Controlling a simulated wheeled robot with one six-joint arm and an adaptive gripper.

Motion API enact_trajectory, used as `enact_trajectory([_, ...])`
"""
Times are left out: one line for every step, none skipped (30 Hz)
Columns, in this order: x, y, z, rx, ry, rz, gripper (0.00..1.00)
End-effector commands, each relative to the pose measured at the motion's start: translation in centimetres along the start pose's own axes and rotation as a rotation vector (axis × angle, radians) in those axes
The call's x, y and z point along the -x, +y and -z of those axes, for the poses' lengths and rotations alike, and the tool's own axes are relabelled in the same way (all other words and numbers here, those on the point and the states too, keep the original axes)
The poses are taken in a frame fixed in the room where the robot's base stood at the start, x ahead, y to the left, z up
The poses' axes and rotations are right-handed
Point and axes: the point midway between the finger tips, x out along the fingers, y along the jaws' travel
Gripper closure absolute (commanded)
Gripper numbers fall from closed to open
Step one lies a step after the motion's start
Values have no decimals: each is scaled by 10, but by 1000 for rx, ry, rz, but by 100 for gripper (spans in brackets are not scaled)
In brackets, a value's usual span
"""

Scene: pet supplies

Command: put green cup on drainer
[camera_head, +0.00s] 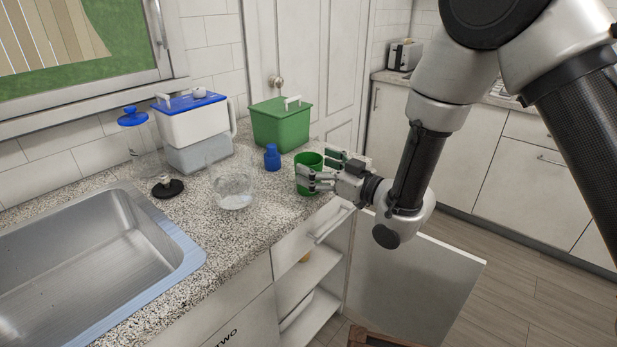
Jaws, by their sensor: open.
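The green cup (309,160) stands on the speckled counter near its right end. My gripper (322,170) is at the cup from the right, with its open fingers on either side of it. One finger crosses the front of the cup and hides part of it; the other is behind and to the right. I cannot tell whether the fingers touch the cup. I cannot make out a drainer for certain in this view.
A steel sink (95,262) is at left. A clear bowl (232,186), a blue bottle (272,158), a green bin (281,124), a blue-lidded container (194,132) and a clear bottle (141,147) stand on the counter. An open cabinet door (415,275) juts out below my gripper.

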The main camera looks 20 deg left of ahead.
Motion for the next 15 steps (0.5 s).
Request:
enact_trajectory([-9, 0, -1, 1, 1, 1, 15])
enact_trajectory([-13, 1, -1, 1, 2, 0, 15])
enact_trajectory([-19, 1, -1, 1, 1, 0, 15])
enact_trajectory([-22, 1, -1, 1, 1, -1, 15])
enact_trajectory([-25, 1, -1, 1, 1, -1, 15])
enact_trajectory([-28, 1, -1, 1, 1, -1, 15])
enact_trajectory([-29, 1, -1, 1, 0, -1, 15])
enact_trajectory([-29, 1, -1, 1, -1, -1, 15])
enact_trajectory([-30, 1, -1, 0, -1, -1, 15])
enact_trajectory([-30, 1, -1, 0, -1, -1, 15])
enact_trajectory([-29, 1, -1, 0, -1, -1, 15])
enact_trajectory([-29, 1, -1, 0, -1, -1, 15])
enact_trajectory([-29, 1, -1, 0, -1, -1, 15])
enact_trajectory([-29, 1, -1, 0, -1, -1, 17])
enact_trajectory([-29, 1, -1, 0, -1, -1, 24])
